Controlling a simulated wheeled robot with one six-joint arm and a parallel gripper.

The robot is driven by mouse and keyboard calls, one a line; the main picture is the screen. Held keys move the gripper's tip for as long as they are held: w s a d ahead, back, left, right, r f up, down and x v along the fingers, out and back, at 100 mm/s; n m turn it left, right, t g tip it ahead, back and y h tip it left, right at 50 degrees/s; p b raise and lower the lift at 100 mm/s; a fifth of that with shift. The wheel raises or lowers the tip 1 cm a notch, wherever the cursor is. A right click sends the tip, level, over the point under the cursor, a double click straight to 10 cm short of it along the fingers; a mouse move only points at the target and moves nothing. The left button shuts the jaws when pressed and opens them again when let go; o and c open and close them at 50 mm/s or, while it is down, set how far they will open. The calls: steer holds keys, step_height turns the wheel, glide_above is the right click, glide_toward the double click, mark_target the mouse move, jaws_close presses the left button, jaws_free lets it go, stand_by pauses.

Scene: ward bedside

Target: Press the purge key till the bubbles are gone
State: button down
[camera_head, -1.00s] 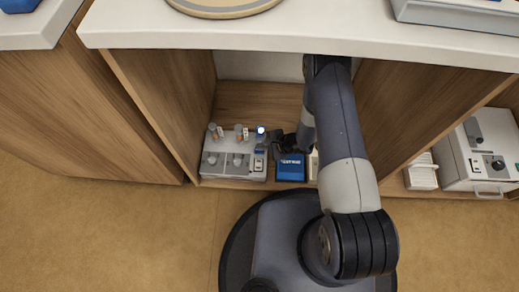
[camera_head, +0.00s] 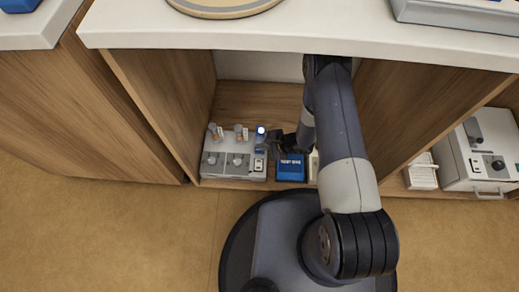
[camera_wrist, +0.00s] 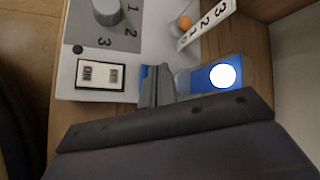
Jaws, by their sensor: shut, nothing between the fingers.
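The pale grey device (camera_head: 232,173) stands in the low wooden bay. It has dial knobs, a rocker switch (camera_wrist: 101,75) and upright tubes with orange floats (camera_wrist: 185,23). A blue panel (camera_wrist: 208,80) at its right end carries a glowing white round light (camera_wrist: 225,76); the light also shows in the head view (camera_head: 261,130). My gripper (camera_head: 272,143) is shut and empty, just right of that end. In the wrist view the fingertips (camera_wrist: 157,82) overlap a blue patch beside the switch; I cannot tell whether they touch it. No purge key marking or bubbles can be made out.
A blue box (camera_head: 290,168) with white lettering stands right of the device, below my gripper. The bay's wooden side walls and the white counter (camera_head: 300,35) above enclose the arm. Another grey unit (camera_head: 482,158) stands farther right. Open floor lies in front.

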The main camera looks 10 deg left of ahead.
steer(key=shift+f, duration=0.15)
steer(key=shift+f+b, duration=0.3)
steer(key=shift+b, duration=0.15)
steer(key=shift+f+b, duration=0.35)
stand_by(0.6)
steer(key=shift+r, duration=0.1)
steer(key=shift+r+p, duration=0.55)
steer(key=shift+r, duration=0.15)
steer(key=shift+r+p, duration=1.75)
steer(key=shift+r, duration=0.75)
steer(key=shift+s, duration=0.15)
